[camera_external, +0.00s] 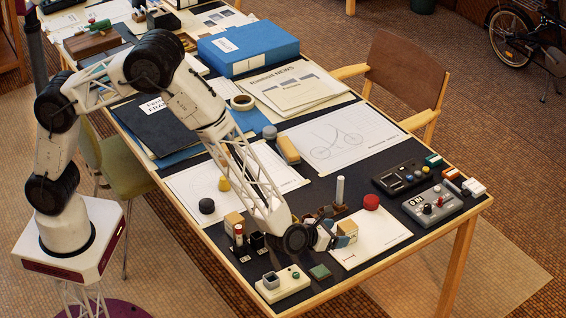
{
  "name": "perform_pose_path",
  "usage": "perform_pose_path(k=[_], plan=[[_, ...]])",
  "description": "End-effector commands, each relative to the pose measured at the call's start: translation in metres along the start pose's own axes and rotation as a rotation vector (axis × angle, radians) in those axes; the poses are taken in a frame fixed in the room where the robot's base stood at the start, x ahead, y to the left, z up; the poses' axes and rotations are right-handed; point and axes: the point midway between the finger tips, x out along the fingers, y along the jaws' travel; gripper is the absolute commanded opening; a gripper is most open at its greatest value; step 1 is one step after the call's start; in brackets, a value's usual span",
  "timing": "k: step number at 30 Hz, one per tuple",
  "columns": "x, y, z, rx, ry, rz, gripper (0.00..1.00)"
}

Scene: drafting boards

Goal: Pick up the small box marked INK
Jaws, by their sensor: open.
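My gripper (328,240) is low over the near right part of the dark table mat, open, with its fingers pointing right. A small box (347,229), tan on top with a blue-grey lower part, is right at its fingertips. I cannot tell whether the fingers are around it or beside it. No INK marking is legible on either box at this size. My wrist hides part of the mat behind it.
A red round cap (371,202) and an upright pale cylinder (340,190) stand close to my gripper. A white sheet (372,240) lies to its right. A grey control box (432,203) and a black one (401,177) are farther right. A pale device (283,284) sits at the near edge.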

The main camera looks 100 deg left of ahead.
Motion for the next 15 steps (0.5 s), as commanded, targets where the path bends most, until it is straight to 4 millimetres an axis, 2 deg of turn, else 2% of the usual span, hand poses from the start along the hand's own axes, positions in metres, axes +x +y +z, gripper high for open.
perform_pose_path(k=[15], plan=[[0.0060, 0.0003, 0.0001, 0.000, -0.001, 0.000, 0.78]])
